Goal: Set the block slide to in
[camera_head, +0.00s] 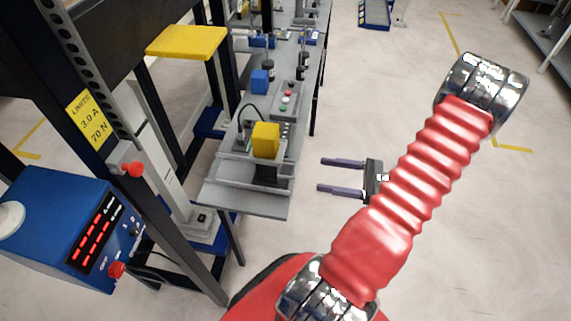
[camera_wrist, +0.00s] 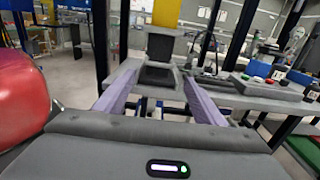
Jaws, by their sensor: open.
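A yellow block (camera_head: 265,140) sits above a dark mount (camera_head: 266,174) near the end of a long grey bench (camera_head: 245,205). I take this to be the block slide; whether it is in or out I cannot tell. In the wrist view, the yellow part (camera_wrist: 166,12) is cut off by the top edge, with a black block (camera_wrist: 160,47) below it. My gripper (camera_head: 320,174) is open and empty, to the right of the bench, apart from it, with its two fingers pointing left. In the wrist view, my fingers (camera_wrist: 160,80) frame the dark mount from in front.
Red and green buttons (camera_head: 287,100) and a blue block (camera_head: 260,80) stand farther along the bench. A dark post frame with a yellow plate (camera_head: 187,41) and a blue power box (camera_head: 70,225) stand left. Open floor (camera_head: 350,110) lies right of the bench.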

